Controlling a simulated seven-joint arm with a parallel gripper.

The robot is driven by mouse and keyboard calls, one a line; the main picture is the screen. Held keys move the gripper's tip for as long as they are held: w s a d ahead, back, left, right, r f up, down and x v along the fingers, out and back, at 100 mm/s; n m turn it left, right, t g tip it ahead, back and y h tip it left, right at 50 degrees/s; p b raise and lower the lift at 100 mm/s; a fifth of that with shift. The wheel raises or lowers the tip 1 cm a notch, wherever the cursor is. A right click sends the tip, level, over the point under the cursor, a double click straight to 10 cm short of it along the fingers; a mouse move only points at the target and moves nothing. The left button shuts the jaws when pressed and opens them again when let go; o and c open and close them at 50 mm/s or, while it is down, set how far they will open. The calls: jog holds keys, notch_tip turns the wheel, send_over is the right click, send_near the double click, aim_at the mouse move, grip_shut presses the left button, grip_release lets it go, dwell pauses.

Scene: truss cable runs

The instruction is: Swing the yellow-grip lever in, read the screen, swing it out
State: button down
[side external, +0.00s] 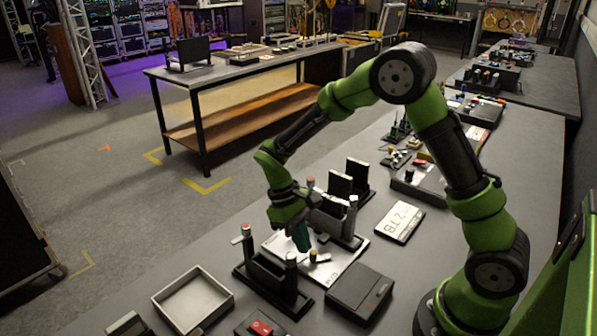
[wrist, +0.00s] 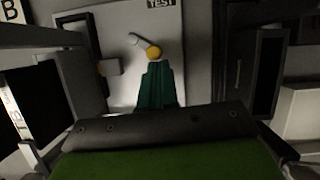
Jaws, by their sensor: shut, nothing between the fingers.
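The lever's yellow grip (wrist: 154,52) shows in the wrist view at the end of a short pale arm that runs up and left. It sits over a white plate marked TEST (wrist: 196,60). In the side view the yellow grip (side external: 313,253) is small, just right of my fingertips. My gripper (side external: 301,242) points down over the white plate, its green fingers closed together and empty. In the wrist view the fingertips (wrist: 155,66) are just below the grip; I cannot tell whether they touch it. I cannot tell which dark panel is the screen, and no reading shows.
A black stand with upright posts (side external: 272,280) is left of my gripper, and dark upright panels (side external: 340,187) stand behind it. A black box (side external: 359,292) lies to the right. An open grey tray (side external: 193,300) is at front left. A white sign (side external: 400,221) lies farther right.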

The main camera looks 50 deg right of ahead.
jog(key=n, duration=0.1)
jog(key=s+a+n+h, duration=0.1)
jog(key=n, duration=0.2)
jog(key=shift+s+a, duration=0.25)
jog(key=shift+s, duration=0.05)
jog(key=shift+s+a+n+t+h, duration=0.25)
jog(key=shift+s+n+t+h, duration=0.3)
jog(key=shift+n, duration=0.45)
jog(key=shift+s+a, duration=0.1)
jog(key=shift+s, duration=0.25)
jog(key=shift+w+d+f, duration=0.1)
jog(key=shift+w+d, duration=0.2)
jog(key=shift+d, duration=0.55)
jog(key=v, duration=1)
jog(key=shift+w+a, duration=0.2)
jog(key=shift+a, duration=0.1)
